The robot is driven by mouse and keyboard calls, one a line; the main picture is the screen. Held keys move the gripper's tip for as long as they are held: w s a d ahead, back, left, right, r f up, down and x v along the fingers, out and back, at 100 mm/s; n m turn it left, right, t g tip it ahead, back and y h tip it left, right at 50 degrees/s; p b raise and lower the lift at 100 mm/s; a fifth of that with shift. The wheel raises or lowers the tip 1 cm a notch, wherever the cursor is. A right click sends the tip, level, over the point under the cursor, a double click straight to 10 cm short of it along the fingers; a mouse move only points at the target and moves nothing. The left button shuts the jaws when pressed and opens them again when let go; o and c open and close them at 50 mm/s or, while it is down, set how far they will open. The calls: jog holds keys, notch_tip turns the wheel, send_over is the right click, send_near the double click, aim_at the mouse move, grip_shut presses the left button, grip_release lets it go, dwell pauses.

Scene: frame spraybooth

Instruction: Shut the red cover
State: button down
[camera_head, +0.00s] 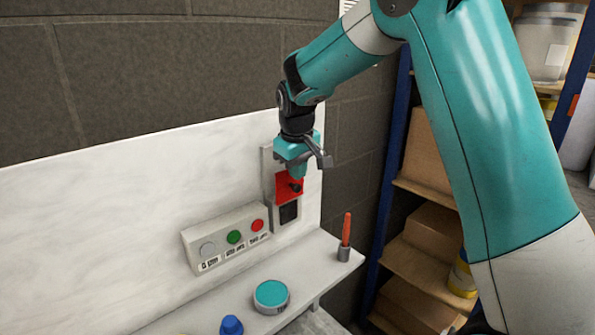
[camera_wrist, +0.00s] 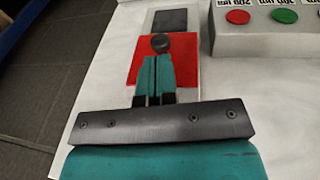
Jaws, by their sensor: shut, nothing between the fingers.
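The red cover (camera_head: 284,183) is a flat red plate with a black round knob (camera_head: 296,188), on a grey upright plate on the white back panel. Below it a dark square (camera_head: 288,213) shows uncovered. In the wrist view the red cover (camera_wrist: 186,62) lies behind my fingers and the dark square (camera_wrist: 170,20) is beyond it. My gripper (camera_head: 298,177) is shut and empty, its teal fingertips (camera_wrist: 154,60) right by the black knob (camera_wrist: 161,42). I cannot tell whether they touch it. The fingers hide part of the cover.
A grey button box (camera_head: 215,248) with grey, green and red buttons is left of the cover. A red stick in a grey holder (camera_head: 345,252) and a teal-topped round tin (camera_head: 271,296) stand on the white ledge. Shelves with boxes (camera_head: 430,235) are to the right.

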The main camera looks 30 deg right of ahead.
jog(key=shift+p+x, duration=0.35)
jog(key=shift+x, duration=0.95)
jog(key=shift+f, duration=0.1)
jog(key=s+a+b+x, duration=0.1)
jog(key=b+x, duration=0.5)
jog(key=x, duration=0.3)
jog(key=shift+s+f, duration=0.45)
jog(key=shift+a, duration=0.1)
